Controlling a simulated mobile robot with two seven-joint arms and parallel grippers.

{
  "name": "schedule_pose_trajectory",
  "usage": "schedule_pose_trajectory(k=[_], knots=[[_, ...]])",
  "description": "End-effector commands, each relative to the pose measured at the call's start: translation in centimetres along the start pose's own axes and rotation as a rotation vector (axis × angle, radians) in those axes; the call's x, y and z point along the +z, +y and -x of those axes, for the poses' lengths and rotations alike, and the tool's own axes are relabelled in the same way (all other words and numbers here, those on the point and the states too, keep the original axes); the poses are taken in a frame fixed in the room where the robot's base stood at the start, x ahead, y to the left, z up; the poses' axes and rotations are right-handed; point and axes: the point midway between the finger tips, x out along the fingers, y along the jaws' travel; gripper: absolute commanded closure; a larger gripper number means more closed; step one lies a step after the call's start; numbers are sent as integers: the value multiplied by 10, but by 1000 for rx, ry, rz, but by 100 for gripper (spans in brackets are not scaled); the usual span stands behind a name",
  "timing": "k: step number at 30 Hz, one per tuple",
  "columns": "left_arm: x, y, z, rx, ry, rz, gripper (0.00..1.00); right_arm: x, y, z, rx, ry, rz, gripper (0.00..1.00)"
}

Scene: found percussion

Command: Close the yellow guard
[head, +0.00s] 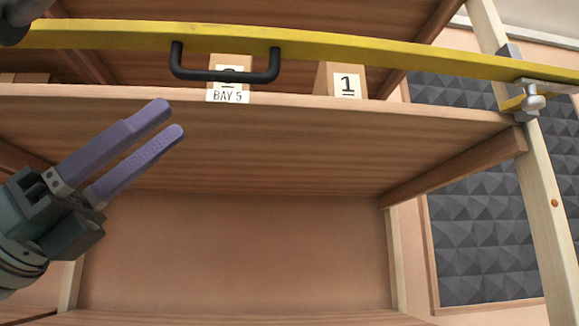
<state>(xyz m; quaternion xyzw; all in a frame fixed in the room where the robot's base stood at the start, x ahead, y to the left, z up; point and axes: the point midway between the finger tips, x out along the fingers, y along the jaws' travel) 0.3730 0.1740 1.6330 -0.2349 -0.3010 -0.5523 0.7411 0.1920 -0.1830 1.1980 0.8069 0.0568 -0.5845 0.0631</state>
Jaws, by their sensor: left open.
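The yellow guard (350,46) is a long bar running across the top of the head view, in front of a wooden shelf. A black handle (225,75) is fixed to it, left of the middle. At its right end the bar meets a metal latch or bracket (530,97) on a pale wooden post. My left gripper (170,120) is at the left, below the bar and the handle. Its two purple fingers are apart with nothing between them, and it touches neither bar nor handle. My right gripper is not visible.
Behind the bar, wooden blocks stand on the shelf, one with a card marked 1 (347,86). A label reading BAY 5 (228,96) is on the shelf edge. The bay below (240,250) is empty. The post (545,190) and dark foam panels (480,240) are at the right.

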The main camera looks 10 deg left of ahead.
Motion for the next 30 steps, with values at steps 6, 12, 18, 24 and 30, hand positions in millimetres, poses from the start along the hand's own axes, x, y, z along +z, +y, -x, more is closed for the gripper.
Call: schedule_pose_trajectory(k=[6, 12, 18, 24, 30], knots=[[8, -1, -43, -2, -3, 5, 55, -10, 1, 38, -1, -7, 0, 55], [7, -1, -77, -1, -3, 7, 55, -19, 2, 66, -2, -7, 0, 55], [3, 0, -94, 1, -2, 5, 55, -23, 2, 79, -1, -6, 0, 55], [1, 0, -96, 2, -2, 5, 55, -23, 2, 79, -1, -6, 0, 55], [1, 0, -95, 1, -2, 6, 62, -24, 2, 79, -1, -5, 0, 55]])
